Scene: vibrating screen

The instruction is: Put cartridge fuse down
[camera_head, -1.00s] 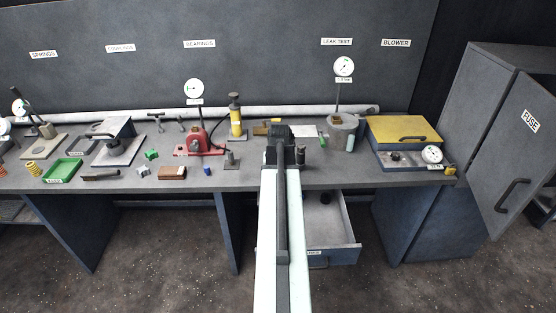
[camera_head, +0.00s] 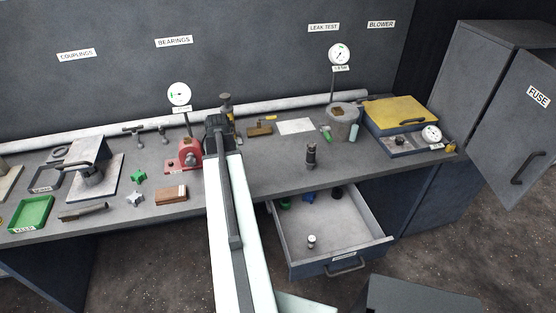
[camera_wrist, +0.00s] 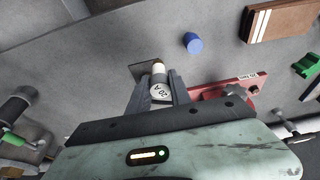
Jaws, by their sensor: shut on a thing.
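My gripper (camera_wrist: 158,86) is shut on the cartridge fuse (camera_wrist: 159,92), a pale cylinder with "20 A" on its white end and a tan section beyond. In the head view my gripper (camera_head: 219,128) is over the bench, beside the red press (camera_head: 188,155); my arm hides the fuse there. In the wrist view the fuse shows above the grey bench top. A small dark plate (camera_wrist: 146,70) lies by the fuse tip; I cannot tell whether they touch.
An open drawer (camera_head: 366,232) at lower right holds a small white-topped cylinder (camera_head: 311,241) and green and blue parts. A dark cylinder (camera_head: 311,156) stands on the bench. A blue cylinder (camera_wrist: 192,43) and brown block (camera_wrist: 283,20) lie near the gripper. The cabinet door marked FUSE (camera_head: 515,130) is open.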

